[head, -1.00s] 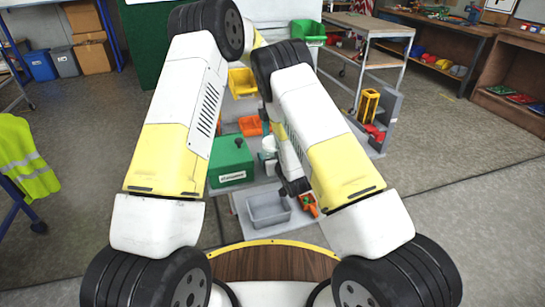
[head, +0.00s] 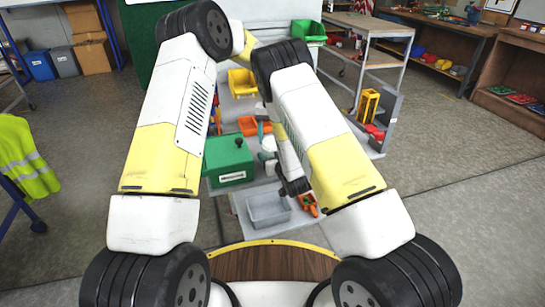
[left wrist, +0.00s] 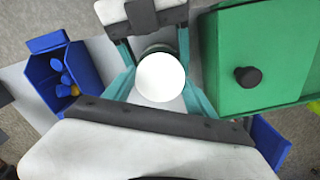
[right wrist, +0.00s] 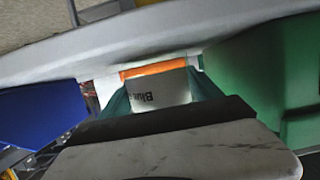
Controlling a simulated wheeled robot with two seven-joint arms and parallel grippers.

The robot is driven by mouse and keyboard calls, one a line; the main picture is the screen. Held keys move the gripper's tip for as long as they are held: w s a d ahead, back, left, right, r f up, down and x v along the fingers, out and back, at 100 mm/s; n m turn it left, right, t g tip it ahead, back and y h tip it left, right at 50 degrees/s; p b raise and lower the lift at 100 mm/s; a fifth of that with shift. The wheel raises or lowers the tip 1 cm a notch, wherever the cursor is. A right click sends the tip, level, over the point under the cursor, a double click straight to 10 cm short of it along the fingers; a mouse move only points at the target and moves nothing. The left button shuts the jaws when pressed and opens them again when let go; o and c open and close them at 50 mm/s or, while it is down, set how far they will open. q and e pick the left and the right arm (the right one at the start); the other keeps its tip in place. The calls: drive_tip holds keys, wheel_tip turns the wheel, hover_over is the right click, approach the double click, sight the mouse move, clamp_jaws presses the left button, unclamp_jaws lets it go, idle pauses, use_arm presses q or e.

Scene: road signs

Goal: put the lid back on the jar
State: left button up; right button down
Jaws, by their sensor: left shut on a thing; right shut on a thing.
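The round white lid (left wrist: 160,78) shows from above in the left wrist view, between the teal fingers of my left gripper (left wrist: 158,88). My left gripper is shut on it. The white jar (right wrist: 160,90), with dark lettering on its side, is between the teal fingers of my right gripper (right wrist: 162,97), which is shut on it. My right gripper also shows in the left wrist view, opposite the left one. A dark rim shows just beyond the lid there. The lid looks over or very near the jar; whether they touch I cannot tell. In the head view both grippers are small and partly hidden.
A green box (head: 229,161) with a black knob stands close beside the grippers. A grey bin (head: 268,211) and a small orange bin (head: 309,205) are at the near end of the table. Orange (head: 250,126) and yellow (head: 242,82) bins stand behind. A blue bin (left wrist: 62,78) holds small parts.

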use_arm(q)
drive_tip(key=m, duration=0.7)
drive_tip(key=shift+m, duration=0.3)
drive_tip(key=m, duration=0.4)
drive_tip(key=shift+m, duration=0.3)
drive_tip(key=m, duration=1.3)
drive_tip(key=shift+m, duration=0.4)
drive_tip(key=o, duration=1.6)
drive_tip(key=shift+f, duration=0.1)
wheel_tip(320, 180, up, 12)
drive_tip(key=shift+r, duration=0.1)
